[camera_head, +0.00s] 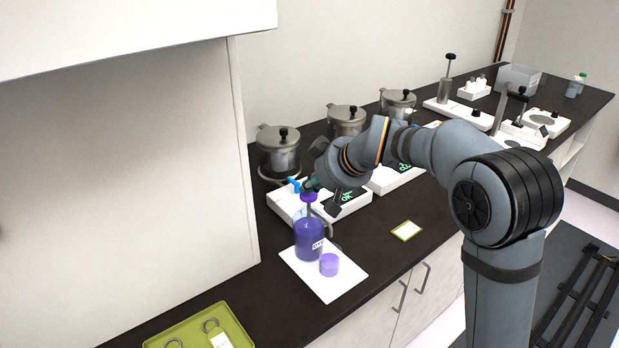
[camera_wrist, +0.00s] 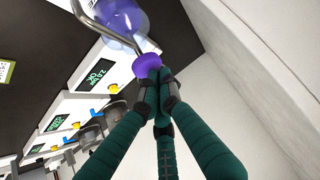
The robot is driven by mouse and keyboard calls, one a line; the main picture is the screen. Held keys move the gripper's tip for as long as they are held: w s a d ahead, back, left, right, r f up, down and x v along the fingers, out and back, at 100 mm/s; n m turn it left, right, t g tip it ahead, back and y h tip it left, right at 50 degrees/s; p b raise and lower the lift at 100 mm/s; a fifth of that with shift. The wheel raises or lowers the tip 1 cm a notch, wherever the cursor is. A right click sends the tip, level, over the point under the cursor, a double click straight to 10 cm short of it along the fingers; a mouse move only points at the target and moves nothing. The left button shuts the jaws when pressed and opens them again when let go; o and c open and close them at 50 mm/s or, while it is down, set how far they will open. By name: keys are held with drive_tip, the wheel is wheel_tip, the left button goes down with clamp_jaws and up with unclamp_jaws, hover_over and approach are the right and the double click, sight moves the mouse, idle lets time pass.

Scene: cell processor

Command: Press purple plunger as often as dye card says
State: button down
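The purple plunger (camera_head: 308,196) tops a clear bottle of purple liquid (camera_head: 308,242) standing on a white mat (camera_head: 345,283). My gripper (camera_head: 311,185) is at the top of the plunger. In the wrist view, its green fingers (camera_wrist: 157,76) are drawn together, with their tips against or just over the plunger (camera_wrist: 147,66). No thing shows between the fingers. A bent metal spout runs from the plunger. A small purple cup (camera_head: 329,264) stands in front of the bottle. The dye card (camera_head: 406,231), yellow-green edged, lies on the counter to the right; its writing is too small to read.
White devices with lit displays (camera_head: 346,198) stand behind the bottle, with metal pots (camera_head: 278,150) at the back. A green tray (camera_head: 240,340) with rings lies at the front left. A cabinet wall (camera_head: 245,150) rises left of the bottle. The dark counter around the card is clear.

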sight(310, 196)
wheel_tip(310, 196, up, 5)
drive_tip(key=p, duration=0.3)
drive_tip(key=shift+f, duration=0.15)
drive_tip(key=b+v, duration=0.1)
drive_tip(key=v, duration=0.8)
drive_tip(key=shift+s+d+b, duration=0.25)
drive_tip(key=shift+s+b, duration=0.05)
drive_tip(key=shift+b, duration=0.1)
drive_tip(key=shift+a, duration=0.1)
